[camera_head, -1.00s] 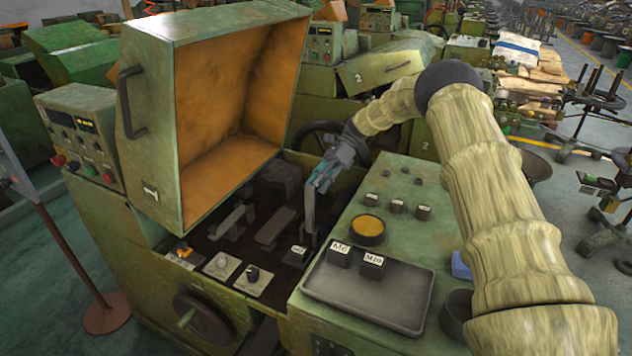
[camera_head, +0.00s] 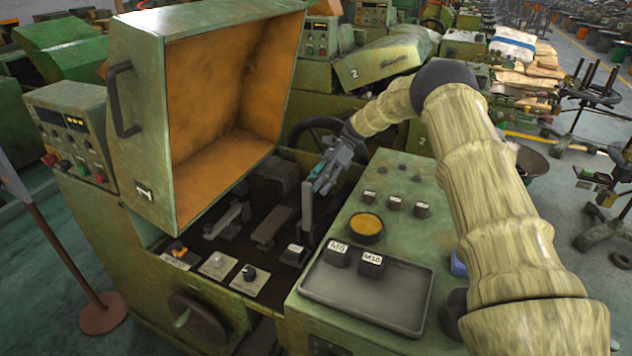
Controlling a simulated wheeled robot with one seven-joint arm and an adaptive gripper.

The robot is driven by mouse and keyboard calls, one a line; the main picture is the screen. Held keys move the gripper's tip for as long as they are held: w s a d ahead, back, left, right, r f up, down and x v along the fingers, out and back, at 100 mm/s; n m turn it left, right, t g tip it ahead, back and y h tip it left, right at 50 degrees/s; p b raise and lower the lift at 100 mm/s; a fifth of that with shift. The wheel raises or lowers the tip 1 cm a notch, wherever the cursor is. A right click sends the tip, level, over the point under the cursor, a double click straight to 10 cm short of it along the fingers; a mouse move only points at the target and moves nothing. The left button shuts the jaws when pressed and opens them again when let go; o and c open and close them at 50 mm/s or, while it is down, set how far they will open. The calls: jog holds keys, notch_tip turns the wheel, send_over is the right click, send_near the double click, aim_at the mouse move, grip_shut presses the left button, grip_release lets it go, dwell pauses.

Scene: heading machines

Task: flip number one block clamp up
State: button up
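Inside the open heading machine, a grey clamp lever (camera_head: 307,206) stands nearly upright near the bay's right side. My gripper (camera_head: 319,181) is at the top of this lever, coming from the upper right, and appears to touch it. Whether its fingers are closed around the lever is too small to tell. Two other grey clamp levers lie low in the bay, one at the left (camera_head: 223,221) and one in the middle (camera_head: 270,227). No number one marking is readable on the clamps. A small dark labelled block (camera_head: 294,254) sits at the upright lever's foot.
The raised green cover (camera_head: 140,120) stands open left of the bay. On the right, a grey tray (camera_head: 385,310) holds the M6 block (camera_head: 336,254) and M10 block (camera_head: 371,264). A yellow-topped round part (camera_head: 366,226) and several small dark blocks sit behind the tray.

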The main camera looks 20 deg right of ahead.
jog(key=shift+w+a+r, duration=0.1)
jog(key=shift+a+r, duration=0.15)
jog(key=shift+r, duration=0.2)
notch_tip(320, 180, up, 10)
dwell(0.7)
